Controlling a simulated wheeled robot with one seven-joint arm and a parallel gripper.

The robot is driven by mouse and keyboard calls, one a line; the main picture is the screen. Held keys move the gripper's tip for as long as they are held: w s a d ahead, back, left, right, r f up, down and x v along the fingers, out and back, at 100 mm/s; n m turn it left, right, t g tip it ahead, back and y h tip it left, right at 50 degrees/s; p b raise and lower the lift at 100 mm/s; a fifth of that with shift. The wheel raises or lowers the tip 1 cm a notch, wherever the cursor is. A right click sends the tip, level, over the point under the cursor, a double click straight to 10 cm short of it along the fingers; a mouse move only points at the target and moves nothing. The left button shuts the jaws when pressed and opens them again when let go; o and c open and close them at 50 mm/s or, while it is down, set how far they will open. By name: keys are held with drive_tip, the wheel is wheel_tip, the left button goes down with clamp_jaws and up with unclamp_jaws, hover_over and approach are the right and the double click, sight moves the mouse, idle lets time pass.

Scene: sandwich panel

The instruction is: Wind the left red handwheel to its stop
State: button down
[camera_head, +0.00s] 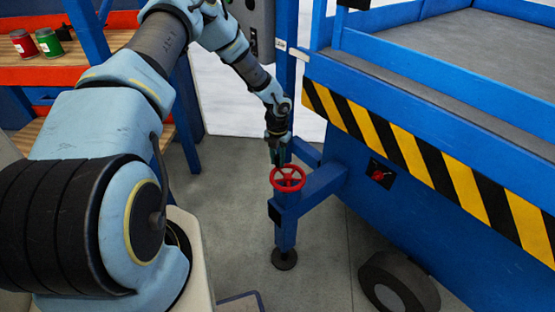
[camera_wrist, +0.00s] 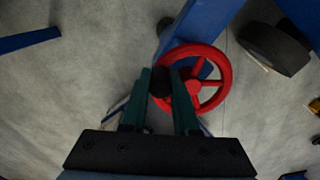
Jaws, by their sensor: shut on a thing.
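The red handwheel (camera_head: 287,178) sits flat on top of a blue outrigger leg beside the blue platform machine. In the wrist view the red handwheel (camera_wrist: 222,72) shows its rim, spokes and hub from above. My gripper (camera_head: 277,158) reaches down to the far left side of the wheel. In the wrist view the two green fingers of my gripper (camera_wrist: 165,88) are shut on a dark round knob (camera_wrist: 160,82) at the wheel's left rim. The fingers hide part of the rim and knob.
The blue leg ends in a round dark foot (camera_head: 284,258) on the grey floor. A black wheel (camera_head: 400,284) and a red switch (camera_head: 378,174) are on the machine to the right. A shelf (camera_head: 90,68) with red and green cans stands at the left.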

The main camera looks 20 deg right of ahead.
drive_tip(key=c, duration=0.7)
unclamp_jaws()
drive_tip(key=shift+r, duration=0.15)
wheel_tip(320, 180, up, 10)
drive_tip(key=shift+r+b, duration=0.25)
drive_tip(key=shift+b, duration=0.9)
